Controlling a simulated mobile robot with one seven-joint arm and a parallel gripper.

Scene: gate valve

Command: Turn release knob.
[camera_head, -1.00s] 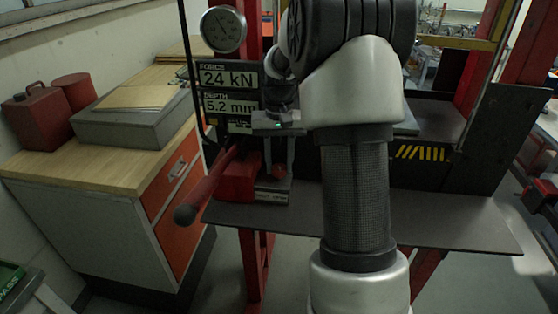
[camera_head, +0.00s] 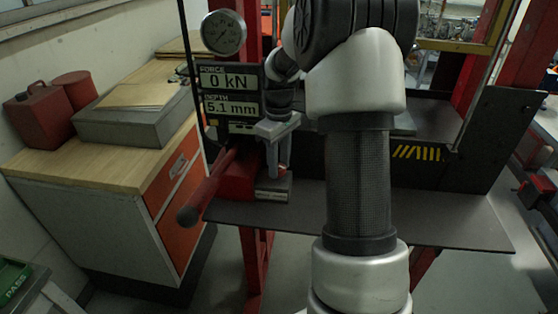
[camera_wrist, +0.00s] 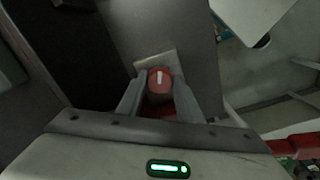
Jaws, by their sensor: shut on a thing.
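The release knob (camera_wrist: 160,82) is a round red knob with a white pointer line, seen in the wrist view in front of a small grey plate. My gripper (camera_wrist: 160,98) is shut on the knob, with one finger on each side of it. In the head view my gripper (camera_head: 278,165) points down at the front of the red pump unit (camera_head: 238,180), and the knob is hidden behind it. The display panel (camera_head: 230,90) reads force 0 kN and depth 5.1 mm.
A red pump lever (camera_head: 200,198) sticks out at the front left of the unit. A round gauge (camera_head: 223,33) sits above the display. A dark shelf (camera_head: 420,215) extends to the right. A wooden-topped cabinet (camera_head: 90,165) stands at the left.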

